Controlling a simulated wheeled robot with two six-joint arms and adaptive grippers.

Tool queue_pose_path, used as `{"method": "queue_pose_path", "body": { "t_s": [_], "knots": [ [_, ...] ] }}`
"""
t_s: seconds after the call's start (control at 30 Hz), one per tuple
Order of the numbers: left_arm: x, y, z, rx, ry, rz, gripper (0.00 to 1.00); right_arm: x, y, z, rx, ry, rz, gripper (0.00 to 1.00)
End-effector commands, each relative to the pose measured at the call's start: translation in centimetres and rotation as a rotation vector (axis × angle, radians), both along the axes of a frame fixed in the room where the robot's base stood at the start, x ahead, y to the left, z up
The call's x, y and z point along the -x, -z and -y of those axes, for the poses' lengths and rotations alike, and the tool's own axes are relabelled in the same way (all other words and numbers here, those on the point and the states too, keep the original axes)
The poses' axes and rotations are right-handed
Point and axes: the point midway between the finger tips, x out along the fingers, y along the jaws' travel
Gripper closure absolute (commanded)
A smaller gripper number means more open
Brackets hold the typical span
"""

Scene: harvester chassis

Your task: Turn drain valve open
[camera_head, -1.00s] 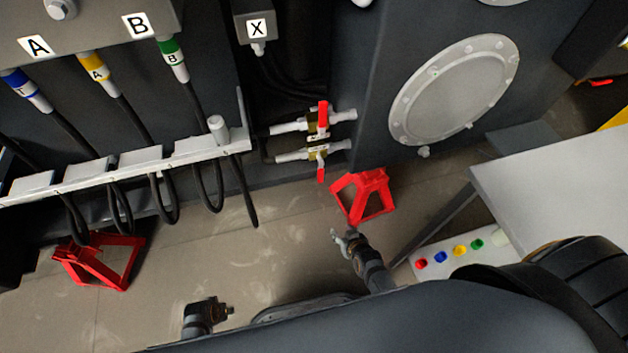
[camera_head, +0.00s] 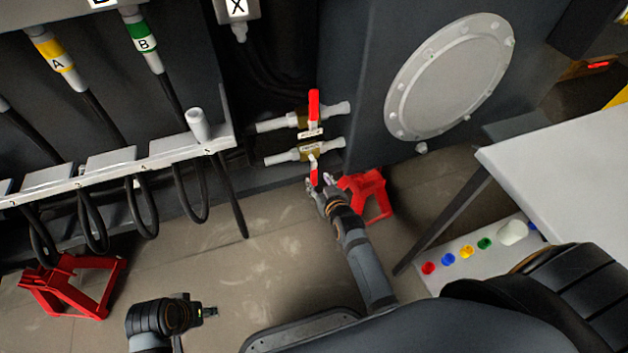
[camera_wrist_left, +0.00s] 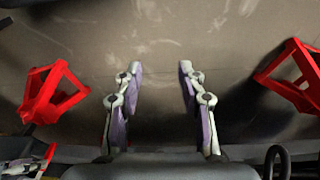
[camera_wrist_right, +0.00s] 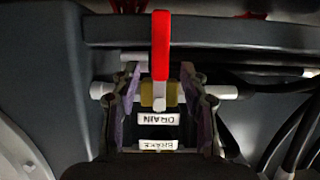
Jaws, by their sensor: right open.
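The drain valve (camera_head: 306,153) is the lower of two pale valves on the dark chassis wall. Its short red handle (camera_head: 313,173) points down in the head view. In the right wrist view its red handle (camera_wrist_right: 160,45) stands above a brass body and an upside-down DRAIN label (camera_wrist_right: 158,119). My right gripper (camera_head: 319,184) is open at the handle, with one finger on each side of it; I cannot tell whether they touch it. My left gripper (camera_head: 210,312) is over the floor, away from the valves. Its fingers (camera_wrist_left: 160,68) are apart and empty.
The upper valve (camera_head: 302,120) has a red handle pointing up, close above. An upside-down BRAKE label (camera_wrist_right: 158,145) is near. A red stand (camera_head: 370,194) is just right of my right gripper. Another red stand (camera_head: 75,285) is at left. A grey table (camera_head: 570,170) is at right.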

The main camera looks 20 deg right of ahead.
Motion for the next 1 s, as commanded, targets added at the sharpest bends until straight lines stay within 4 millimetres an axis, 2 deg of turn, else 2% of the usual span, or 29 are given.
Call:
{"method": "queue_pose_path", "body": {
  "t_s": [0.03,0.2,0.4,0.7,0.77,1.0],
  "knots": [
    [0.0,2.4,0.4,0.016,0.000,0.035,0.60,-0.9,1.3,-0.1,0.000,0.000,0.003,0.56],
    [-0.9,5.1,1.5,0.068,-0.008,0.178,0.60,-3.2,2.1,-0.1,0.000,0.000,0.001,0.56],
    [-1.4,6.1,2.0,0.095,-0.019,0.269,0.60,-4.5,2.2,-0.2,0.000,0.000,0.000,0.56],
    [-1.6,6.0,2.1,0.100,-0.022,0.286,0.60,-4.7,2.0,-0.2,0.000,0.000,-0.001,0.56],
    [-1.6,6.0,2.1,0.100,-0.022,0.285,0.60,-4.7,2.0,-0.2,0.000,0.000,-0.001,0.61],
    [-1.6,6.0,2.1,0.100,-0.022,0.285,0.60,-4.7,2.0,-0.2,0.000,0.000,-0.001,0.94]
  ]
}}
